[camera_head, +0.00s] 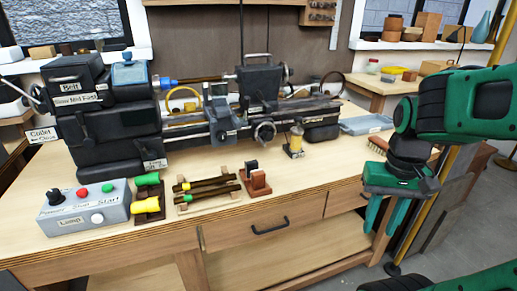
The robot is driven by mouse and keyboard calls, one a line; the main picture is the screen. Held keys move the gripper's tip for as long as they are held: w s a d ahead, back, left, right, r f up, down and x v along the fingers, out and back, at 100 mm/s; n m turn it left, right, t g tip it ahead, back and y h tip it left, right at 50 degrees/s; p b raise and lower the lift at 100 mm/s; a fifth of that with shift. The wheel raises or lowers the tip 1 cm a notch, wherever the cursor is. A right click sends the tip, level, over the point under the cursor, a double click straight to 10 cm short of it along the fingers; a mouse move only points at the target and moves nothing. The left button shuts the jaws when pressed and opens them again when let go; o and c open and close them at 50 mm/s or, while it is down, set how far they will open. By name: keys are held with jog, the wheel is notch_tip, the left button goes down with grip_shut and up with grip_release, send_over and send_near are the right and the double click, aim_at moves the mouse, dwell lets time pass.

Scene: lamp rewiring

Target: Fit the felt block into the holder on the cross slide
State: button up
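My gripper (382,221) hangs at the right, in front of the bench's right end. Its two green fingers point down with a gap between them, and nothing shows in the gap. A small brown stand (259,182) near the bench's front edge carries a dark block (252,166); I cannot tell for sure that this is the felt block. My gripper is well to the right of it. The lathe's cross slide (222,122) is at mid-bench, with grey parts on top. The holder is too small to tell apart there.
A control box (86,207) with coloured buttons stands at the front left. Yellow- and green-handled tools lie on racks (208,188) beside it. A small yellow-topped container (296,141), a grey tray (366,124) and a brush (378,143) lie toward the right. The front right benchtop is clear.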

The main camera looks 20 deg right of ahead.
jog(key=shift+a, duration=0.1)
jog(key=shift+o, duration=1.2)
jog(key=shift+w, duration=0.1)
jog(key=shift+o, duration=1.1)
jog(key=shift+s+r, duration=0.2)
jog(key=shift+r, duration=0.1)
jog(key=n+t, duration=0.4)
jog(key=n, duration=0.2)
send_near(259, 173)
jog(key=shift+x, duration=4.9)
jog(key=shift+w, duration=0.1)
jog(key=c, duration=1)
jog(key=shift+r, duration=3.55)
